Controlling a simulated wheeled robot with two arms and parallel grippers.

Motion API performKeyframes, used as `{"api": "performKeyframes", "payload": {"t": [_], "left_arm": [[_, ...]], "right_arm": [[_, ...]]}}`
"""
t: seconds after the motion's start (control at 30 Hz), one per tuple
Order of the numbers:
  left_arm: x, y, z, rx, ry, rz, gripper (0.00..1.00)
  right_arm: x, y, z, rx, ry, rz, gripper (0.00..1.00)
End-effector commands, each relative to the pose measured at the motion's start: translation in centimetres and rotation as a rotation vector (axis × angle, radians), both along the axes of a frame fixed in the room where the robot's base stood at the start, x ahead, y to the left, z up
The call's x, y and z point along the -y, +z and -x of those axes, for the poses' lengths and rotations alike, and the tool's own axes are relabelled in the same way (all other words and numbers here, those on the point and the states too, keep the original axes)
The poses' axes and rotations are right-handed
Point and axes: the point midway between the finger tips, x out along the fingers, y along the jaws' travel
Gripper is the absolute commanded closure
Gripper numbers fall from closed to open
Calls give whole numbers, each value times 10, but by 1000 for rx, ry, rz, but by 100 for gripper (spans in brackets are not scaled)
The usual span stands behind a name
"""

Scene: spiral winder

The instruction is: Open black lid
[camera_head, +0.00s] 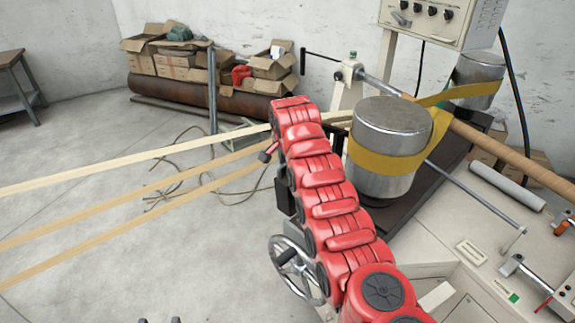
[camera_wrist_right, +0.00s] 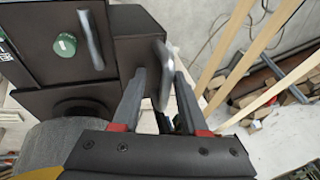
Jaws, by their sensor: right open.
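In the right wrist view the black lid (camera_wrist_right: 140,28) is the dark panel on a dark box, and it looks closed. A curved metal handle (camera_wrist_right: 166,62) stands out from its right side. My right gripper (camera_wrist_right: 160,73) is open, with one finger on each side of this handle; I cannot tell whether either finger touches it. In the head view my red right arm covers the lid, and the right gripper is hidden behind it. Two small dark tips, perhaps of my left gripper (camera_head: 159,320), show at the bottom edge.
A metal drum with a yellow band (camera_head: 392,128) stands right of my arm. A handwheel (camera_head: 297,268) is below it. Pale strips (camera_head: 130,159) stretch across the left side. The wrist view shows a second handle (camera_wrist_right: 91,40) and a green knob (camera_wrist_right: 65,44).

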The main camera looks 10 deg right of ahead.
Motion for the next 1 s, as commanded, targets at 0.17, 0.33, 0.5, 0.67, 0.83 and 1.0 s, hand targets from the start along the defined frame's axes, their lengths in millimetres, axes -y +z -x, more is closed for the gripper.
{"api": "performKeyframes", "payload": {"t": [0.17, 0.33, 0.5, 0.67, 0.83, 1.0], "left_arm": [[0, 0, 0, 0, 0, 0, 50], [0, -3, 0, 0, 0, 0, 50], [0, -13, 0, 0, 0, 0, 50], [0, -28, 0, 0, 0, 0, 50], [0, -47, 0, 0, 0, 0, 50], [0, -61, 0, 0, 0, 0, 50]], "right_arm": [[1, -1, 0, -2, -2, 1, 53], [1, 4, 1, 2, -1, 1, 53], [-2, 23, 9, 6, -1, 0, 53], [-4, 62, 25, 6, -1, 0, 53], [-8, 100, 40, 5, 0, 1, 53], [-10, 124, 49, 3, 2, 2, 53]]}}
